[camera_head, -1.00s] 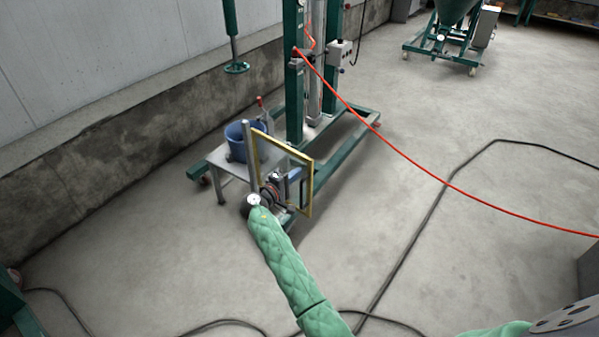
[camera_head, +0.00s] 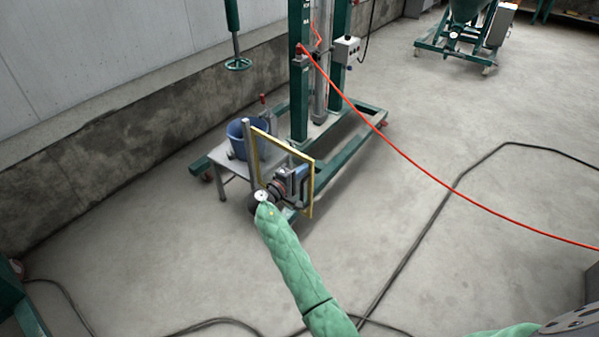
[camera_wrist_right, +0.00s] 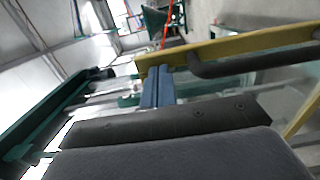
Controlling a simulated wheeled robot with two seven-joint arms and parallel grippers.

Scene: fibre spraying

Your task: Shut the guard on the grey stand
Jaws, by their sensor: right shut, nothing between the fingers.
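The guard is a yellow frame (camera_head: 285,147) hinged beside an upright post on the grey stand (camera_head: 222,164). It stands swung out to the right of the post. My right gripper (camera_head: 301,174) is beside the frame, on its near side in the head view, and partly hidden by my wrist. In the right wrist view its blue-grey fingers (camera_wrist_right: 157,87) are together, with nothing seen between them. Their tips are close to the yellow bar (camera_wrist_right: 225,46), and a dark handle (camera_wrist_right: 240,66) runs along that bar. I cannot tell whether they touch. My left gripper is not in view.
A blue bucket (camera_head: 238,140) stands on the grey stand. A green column machine (camera_head: 299,80) with a wide base stands behind. A red hose (camera_head: 400,150) crosses to the right, and dark cables (camera_head: 420,240) lie on the floor. The concrete floor at right is mostly clear.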

